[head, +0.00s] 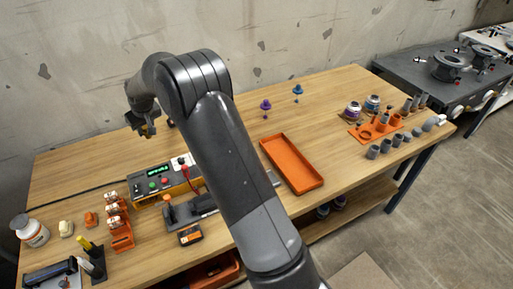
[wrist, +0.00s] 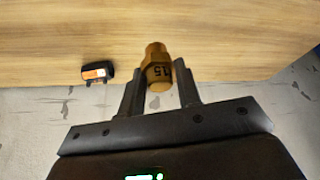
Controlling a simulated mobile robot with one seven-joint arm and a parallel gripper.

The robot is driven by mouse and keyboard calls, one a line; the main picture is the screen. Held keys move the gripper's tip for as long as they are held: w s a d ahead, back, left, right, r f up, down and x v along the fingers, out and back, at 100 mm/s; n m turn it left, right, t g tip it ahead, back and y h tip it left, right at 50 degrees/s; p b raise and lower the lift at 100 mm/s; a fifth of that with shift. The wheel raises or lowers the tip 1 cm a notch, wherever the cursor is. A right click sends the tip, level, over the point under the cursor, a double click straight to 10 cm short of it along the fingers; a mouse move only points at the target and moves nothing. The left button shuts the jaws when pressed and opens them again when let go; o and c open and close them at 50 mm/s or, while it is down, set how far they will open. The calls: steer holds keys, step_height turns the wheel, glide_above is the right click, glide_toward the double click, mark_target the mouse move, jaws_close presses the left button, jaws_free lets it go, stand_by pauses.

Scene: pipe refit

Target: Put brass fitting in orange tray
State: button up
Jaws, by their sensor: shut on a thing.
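My gripper (wrist: 160,92) is shut on the brass fitting (wrist: 157,65), which stands out between the two fingers in the wrist view and bears dark markings. In the head view my gripper (head: 146,127) is above the back left part of the workbench, and the fitting is too small to make out clearly there. The orange tray (head: 291,163) lies on the bench right of my arm in the head view. Its visible inside is empty. My gripper is well to the left of the tray.
A control box (head: 157,184) with a green display stands left of my arm. Orange clamps (head: 120,228) and a white jar (head: 32,231) are at the front left. Grey pipe pieces (head: 385,146) and an orange mat (head: 366,134) are at the right.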

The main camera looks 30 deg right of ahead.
steer(key=s+d+m, duration=0.1)
steer(key=s+d, duration=0.2)
steer(key=d, duration=0.7)
steer(key=s+d+r+m+h, duration=0.1)
steer(key=s+d, duration=0.3)
steer(key=d, duration=0.7)
steer(key=s+d+m, duration=0.1)
steer(key=s+d, duration=0.2)
steer(key=d, duration=0.7)
steer(key=s+d+m+h, duration=0.1)
steer(key=s+d, duration=0.9)
steer(key=s, duration=0.3)
steer(key=s+d+m, duration=0.2)
steer(key=s+d, duration=0.7)
steer(key=s, duration=0.4)
glide_toward(287, 159)
steer(key=shift+w+a+f, duration=0.1)
steer(key=shift+w+f, duration=0.05)
steer(key=shift+w, duration=0.6)
steer(key=shift+f, duration=2)
